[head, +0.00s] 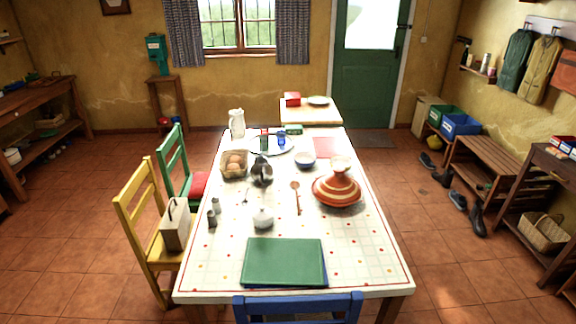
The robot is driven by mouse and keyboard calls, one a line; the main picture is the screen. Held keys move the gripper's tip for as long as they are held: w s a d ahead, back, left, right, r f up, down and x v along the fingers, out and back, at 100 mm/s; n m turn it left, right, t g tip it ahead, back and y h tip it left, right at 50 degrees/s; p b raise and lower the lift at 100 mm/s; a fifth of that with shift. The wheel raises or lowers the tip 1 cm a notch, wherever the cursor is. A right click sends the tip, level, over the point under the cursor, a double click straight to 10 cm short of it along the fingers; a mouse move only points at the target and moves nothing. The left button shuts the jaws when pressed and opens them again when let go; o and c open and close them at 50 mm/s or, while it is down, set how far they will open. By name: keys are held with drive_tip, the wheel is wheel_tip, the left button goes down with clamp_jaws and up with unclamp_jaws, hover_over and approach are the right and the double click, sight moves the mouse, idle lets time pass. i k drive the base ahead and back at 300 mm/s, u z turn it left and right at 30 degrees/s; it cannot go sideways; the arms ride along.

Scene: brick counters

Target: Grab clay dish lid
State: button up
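The clay dish lid (337,187) is a conical, orange-red lid with pale bands and a narrow neck that widens at the top. It sits at the right side of the long table, seemingly on a low clay base; the seam between the two is too small to make out clearly. My gripper is not in view, and nothing touches the lid.
The table (352,262) also holds a wooden spoon (296,195), a blue-rimmed bowl (305,159), a dark metal pot (262,172), a white sugar pot (263,218) and a green folder (284,262). Chairs stand at the left and near end.

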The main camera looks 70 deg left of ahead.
sight(336, 187)
drive_tip(key=u, duration=3.5)
drive_tip(key=i, duration=1.25)
drive_tip(key=z, duration=1.5)
